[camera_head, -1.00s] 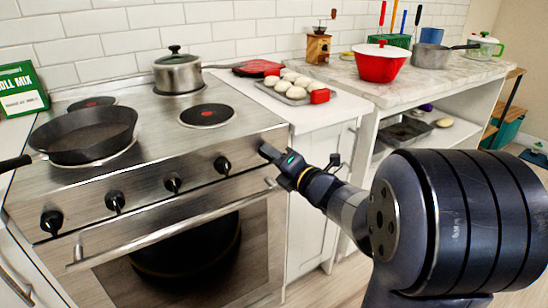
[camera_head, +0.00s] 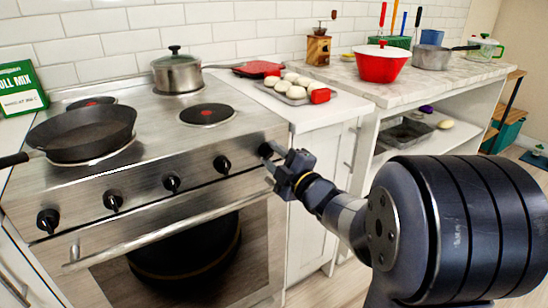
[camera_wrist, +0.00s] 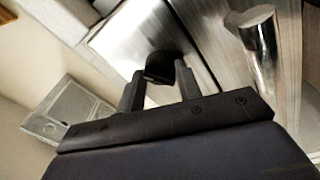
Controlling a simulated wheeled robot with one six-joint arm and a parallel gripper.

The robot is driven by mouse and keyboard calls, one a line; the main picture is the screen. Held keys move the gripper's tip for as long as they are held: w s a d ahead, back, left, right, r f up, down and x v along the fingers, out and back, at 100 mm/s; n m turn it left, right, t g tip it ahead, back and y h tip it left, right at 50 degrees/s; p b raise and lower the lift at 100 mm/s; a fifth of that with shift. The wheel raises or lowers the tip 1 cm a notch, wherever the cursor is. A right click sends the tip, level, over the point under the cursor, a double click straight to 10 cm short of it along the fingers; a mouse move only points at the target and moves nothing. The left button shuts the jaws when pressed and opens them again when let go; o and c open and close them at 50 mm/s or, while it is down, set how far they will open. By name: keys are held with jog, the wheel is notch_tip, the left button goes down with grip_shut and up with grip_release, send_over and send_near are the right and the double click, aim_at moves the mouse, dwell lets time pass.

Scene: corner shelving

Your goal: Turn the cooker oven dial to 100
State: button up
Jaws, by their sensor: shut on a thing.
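The cooker (camera_head: 150,185) has a row of several black dials on its steel front panel. The rightmost dial (camera_head: 266,150) is at the panel's right end, and my gripper (camera_head: 274,160) is at it. In the wrist view the black dial (camera_wrist: 160,66) sits between the two fingertips of my gripper (camera_wrist: 158,82), which is shut on it. The dial's markings are too small to read, so its setting cannot be told. The other dials, such as the one to its left (camera_head: 222,164), are untouched.
The oven handle (camera_head: 170,236) runs just below the dials, close to my gripper; it also shows in the wrist view (camera_wrist: 262,50). A black frying pan (camera_head: 85,135) and a steel pot (camera_head: 178,72) stand on the hob. A white counter (camera_head: 325,112) adjoins on the right.

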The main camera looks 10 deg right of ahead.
jog(key=m, duration=0.3)
jog(key=m+h, duration=0.1)
jog(key=m, duration=0.2)
jog(key=shift+a+f+t, duration=0.1)
jog(key=shift+f+t, duration=0.05)
jog(key=shift+t, duration=0.15)
jog(key=m+h+p, duration=0.1)
jog(key=m, duration=0.4)
jog(key=shift+m, duration=0.4)
jog(key=shift+m+p, duration=0.3)
jog(key=o, duration=1)
jog(key=shift+c, duration=0.2)
jog(key=shift+s, duration=0.15)
jog(key=p+v, duration=0.1)
jog(key=v, duration=0.9)
jog(key=shift+s, duration=0.3)
jog(key=shift+w, duration=0.1)
